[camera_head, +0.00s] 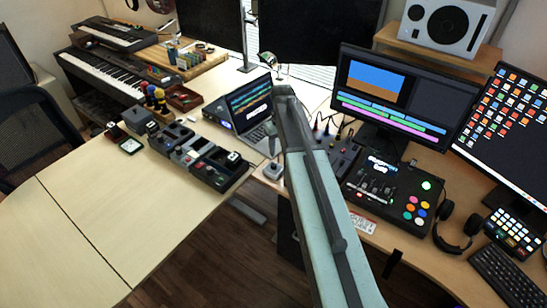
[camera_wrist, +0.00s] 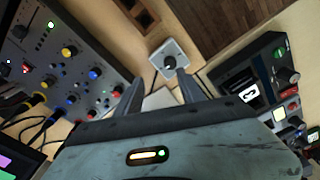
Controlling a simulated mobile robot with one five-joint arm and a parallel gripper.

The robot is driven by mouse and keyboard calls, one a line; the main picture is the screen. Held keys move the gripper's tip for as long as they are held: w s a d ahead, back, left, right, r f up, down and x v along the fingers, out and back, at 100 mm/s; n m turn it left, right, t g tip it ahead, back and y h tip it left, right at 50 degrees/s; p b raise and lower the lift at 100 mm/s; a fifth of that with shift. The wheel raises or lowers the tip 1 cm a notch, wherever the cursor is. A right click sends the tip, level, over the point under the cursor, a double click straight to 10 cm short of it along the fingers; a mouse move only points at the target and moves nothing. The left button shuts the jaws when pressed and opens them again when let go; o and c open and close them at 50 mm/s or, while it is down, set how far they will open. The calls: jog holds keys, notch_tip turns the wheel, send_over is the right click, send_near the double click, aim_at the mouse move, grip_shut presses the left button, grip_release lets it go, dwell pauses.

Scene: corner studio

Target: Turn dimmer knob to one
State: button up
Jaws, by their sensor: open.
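The dimmer (camera_wrist: 174,52) is a small light-grey square box with a round knob (camera_wrist: 169,61) on top, on the wooden desk in the wrist view. In the head view, a small pale box that looks like the dimmer (camera_head: 271,170) sits at the desk edge, left of my arm. My gripper (camera_wrist: 160,79) is open and empty. Its two fingers point toward the dimmer, one on each side of the knob as seen from the wrist. I cannot tell how far above it they are. The knob's setting is too small to read.
A panel of colored knobs and cables (camera_wrist: 65,60) lies left in the wrist view, a black pedal-like device (camera_wrist: 262,85) right. In the head view, a laptop (camera_head: 252,108) and a row of pedals (camera_head: 196,152) stand left of my arm, a button console (camera_head: 395,190) right.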

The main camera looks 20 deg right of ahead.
aim_at(274, 164)
jog(key=shift+a+r+n, duration=0.15)
jog(key=shift+a+n, duration=0.25)
jog(key=shift+a, duration=0.8)
notch_tip(274, 164, down, 8)
jog(key=b, duration=0.8)
jog(key=shift+r, duration=0.1)
grip_shut()
